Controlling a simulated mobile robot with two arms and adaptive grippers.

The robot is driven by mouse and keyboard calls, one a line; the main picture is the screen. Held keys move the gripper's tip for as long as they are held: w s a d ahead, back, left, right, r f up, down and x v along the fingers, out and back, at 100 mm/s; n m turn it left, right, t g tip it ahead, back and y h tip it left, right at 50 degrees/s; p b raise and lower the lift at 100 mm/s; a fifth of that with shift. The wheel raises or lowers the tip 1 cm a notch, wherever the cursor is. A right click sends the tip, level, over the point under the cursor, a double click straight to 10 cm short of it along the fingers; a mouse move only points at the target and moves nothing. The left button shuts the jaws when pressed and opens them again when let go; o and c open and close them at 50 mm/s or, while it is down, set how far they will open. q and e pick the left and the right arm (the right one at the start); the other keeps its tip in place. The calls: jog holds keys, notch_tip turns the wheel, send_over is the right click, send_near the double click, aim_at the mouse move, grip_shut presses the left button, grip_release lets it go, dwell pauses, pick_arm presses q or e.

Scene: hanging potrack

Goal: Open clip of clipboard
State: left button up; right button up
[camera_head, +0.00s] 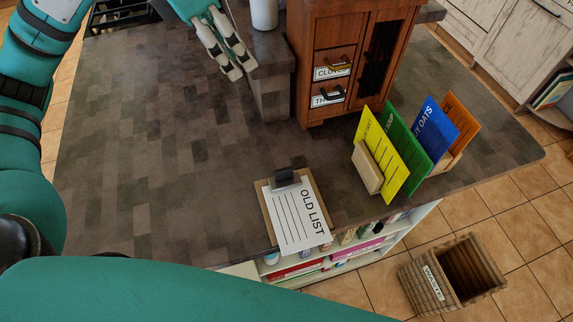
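The clipboard (268,212) lies on the dark countertop near its front edge. A white sheet (298,214) printed "OLD LIST" is on it, and its lower end reaches the counter's edge. The dark clip (284,178) is at the far end of the board, over the top of the sheet, and looks closed. My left gripper (233,72) is at the back of the counter, well beyond the clipboard and apart from it. Its two pale fingers are spaced apart with nothing visible between them. The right gripper does not show.
A wooden cabinet (310,28) with labelled drawers stands on the counter at the back right. A holder (367,170) with several coloured cards is right of the clipboard. A waste basket (427,284) is on the floor. The counter left of the clipboard is clear.

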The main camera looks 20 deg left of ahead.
pick_arm(q)
notch_tip(320, 180, down, 6)
jog(key=b, duration=1.6)
send_near(283, 169)
jog(key=p+x, duration=0.1)
jog(key=x, duration=0.8)
jog(key=shift+d+f, duration=0.25)
jog(key=shift+f, duration=0.3)
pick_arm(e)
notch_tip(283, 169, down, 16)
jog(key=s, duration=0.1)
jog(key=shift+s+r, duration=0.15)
pick_arm(q)
grip_shut()
